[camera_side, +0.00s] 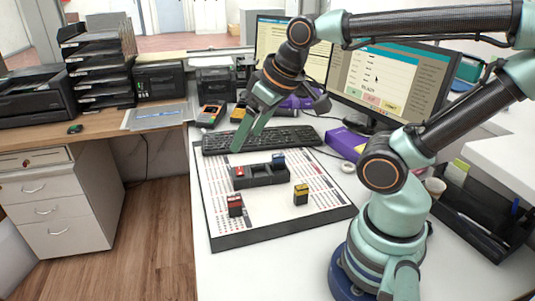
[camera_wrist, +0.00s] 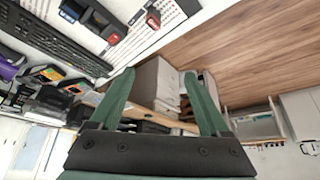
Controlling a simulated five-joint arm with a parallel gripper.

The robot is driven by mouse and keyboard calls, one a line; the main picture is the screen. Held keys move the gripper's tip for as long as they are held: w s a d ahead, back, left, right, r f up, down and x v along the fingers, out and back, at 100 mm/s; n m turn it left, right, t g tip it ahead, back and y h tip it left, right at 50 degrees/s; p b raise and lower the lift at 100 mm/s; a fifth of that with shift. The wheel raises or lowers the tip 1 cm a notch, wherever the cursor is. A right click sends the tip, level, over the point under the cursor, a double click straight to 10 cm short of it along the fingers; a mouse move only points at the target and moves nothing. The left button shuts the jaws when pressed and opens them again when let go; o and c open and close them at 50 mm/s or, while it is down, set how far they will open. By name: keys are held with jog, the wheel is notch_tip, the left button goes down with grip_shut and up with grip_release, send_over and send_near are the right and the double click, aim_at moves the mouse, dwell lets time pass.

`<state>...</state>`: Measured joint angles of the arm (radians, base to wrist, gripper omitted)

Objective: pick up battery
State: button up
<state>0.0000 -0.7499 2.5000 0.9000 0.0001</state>
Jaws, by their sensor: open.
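A red-and-black battery (camera_side: 235,205) stands on the white board (camera_side: 222,228), left front of the dark tray (camera_side: 262,182). A yellow-and-black battery (camera_side: 301,194) stands on the board at the tray's right front. A red battery (camera_side: 240,171) and a blue battery (camera_side: 278,160) sit in the tray's left and right ends. In the wrist view the blue battery (camera_wrist: 70,10), the red battery in the tray (camera_wrist: 113,38) and the standing red one (camera_wrist: 153,18) show at the top. My gripper (camera_side: 248,141) is open and empty, above and behind the tray; its fingers (camera_wrist: 158,75) spread apart.
A keyboard (camera_side: 262,138) lies behind the board, near my gripper. A card terminal (camera_side: 210,114) stands at its left. Monitors (camera_side: 383,80) stand at the back, and a purple box (camera_side: 346,143) lies right. The board's front is clear.

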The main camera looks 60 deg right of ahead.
jog(key=m+g, duration=0.6)
jog(key=m, duration=0.3)
send_over(234, 198)
notch_tip(234, 198, down, 11)
jog(key=f, duration=0.6)
jog(key=shift+w+d+f, duration=0.15)
jog(key=shift+w+f, duration=0.15)
jog(key=shift+f, duration=0.1)
jog(key=f, duration=0.4)
jog(key=shift+s, duration=0.3)
jog(key=shift+f, duration=0.6)
grip_shut()
jog(key=shift+r, duration=0.1)
